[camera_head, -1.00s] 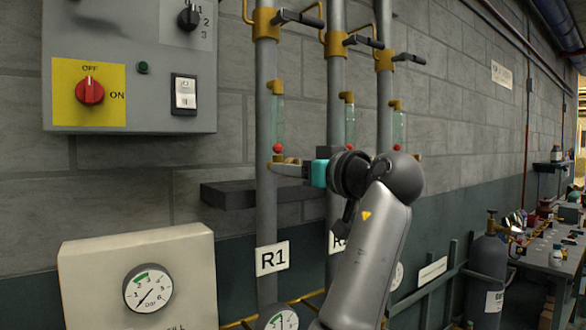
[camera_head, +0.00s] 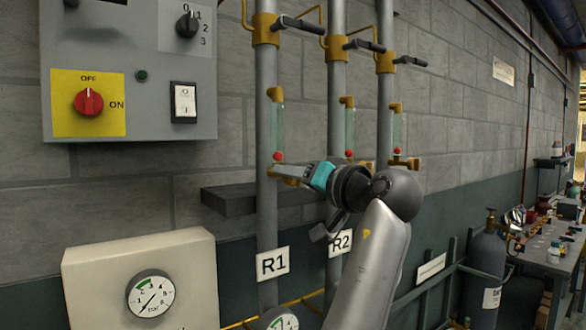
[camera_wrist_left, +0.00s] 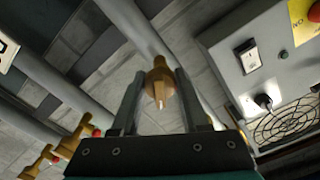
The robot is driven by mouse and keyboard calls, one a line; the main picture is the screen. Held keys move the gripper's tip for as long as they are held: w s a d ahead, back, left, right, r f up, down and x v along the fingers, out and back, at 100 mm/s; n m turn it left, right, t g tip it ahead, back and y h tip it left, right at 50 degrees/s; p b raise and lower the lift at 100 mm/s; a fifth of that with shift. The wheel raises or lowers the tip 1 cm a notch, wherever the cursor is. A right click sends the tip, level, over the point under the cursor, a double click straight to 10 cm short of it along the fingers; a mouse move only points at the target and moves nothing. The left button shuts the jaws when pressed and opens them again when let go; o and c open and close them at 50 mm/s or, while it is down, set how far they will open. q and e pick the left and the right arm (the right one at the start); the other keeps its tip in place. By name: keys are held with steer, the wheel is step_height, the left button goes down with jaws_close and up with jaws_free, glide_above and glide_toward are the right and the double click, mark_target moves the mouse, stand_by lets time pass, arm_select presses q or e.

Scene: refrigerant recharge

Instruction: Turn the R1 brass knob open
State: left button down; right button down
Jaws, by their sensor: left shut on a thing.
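The R1 brass knob (camera_wrist_left: 160,84) sits at the foot of the R1 sight glass, on the grey pipe above the R1 label (camera_head: 272,262). My left gripper (camera_head: 282,172) reaches it from the right and is shut on it, largely hiding it in the head view. In the left wrist view the two grey fingers (camera_wrist_left: 159,88) lie on either side of the knob. The R1 sight glass (camera_head: 277,125) has a red ball (camera_head: 278,156) at its bottom. My right gripper is in neither view.
The R2 pipe (camera_head: 336,115) and a third pipe (camera_head: 384,110) stand close to the right. A dark ledge (camera_head: 228,199) lies below the gripper. A control box (camera_head: 130,70) hangs upper left, with a gauge panel (camera_head: 90,290) lower left.

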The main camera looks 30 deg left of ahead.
arm_select(q)
steer(key=m+p, duration=0.3)
steer(key=shift+r+m, duration=0.15)
steer(key=shift+m, duration=0.25)
steer(key=m+p, duration=0.4)
steer(key=shift+m+p, duration=1.25)
steer(key=shift+m, duration=0.55)
steer(key=shift+c, duration=2.2)
jaws_free()
